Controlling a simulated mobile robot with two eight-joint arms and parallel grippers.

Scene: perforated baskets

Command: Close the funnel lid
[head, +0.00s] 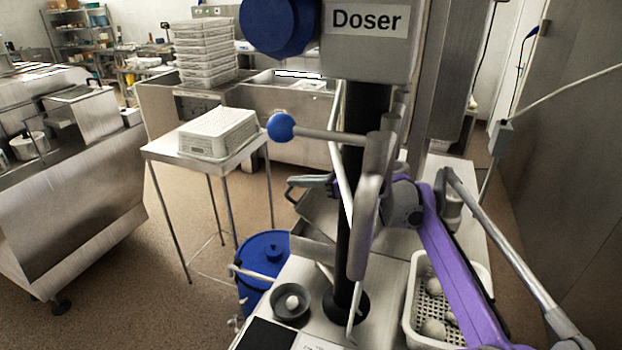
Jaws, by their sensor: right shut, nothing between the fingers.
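A grey box labelled "Doser" (366,45) stands at the top centre on a black post. A large round blue part (280,22) sits at its left side; I cannot tell whether this is the funnel lid. A lever with a blue ball knob (281,127) sticks out to the left below the box. My right gripper (298,184), on the purple arm from the lower right, is shut and empty. It is below the blue knob and apart from it, partly behind the post. The funnel opening is not clearly visible. My left gripper is out of view.
A white perforated basket (218,133) sits on a small steel table at left. A dark cup with a white ball (291,304) is near the front. A white basket with balls (412,318) lies under my right arm.

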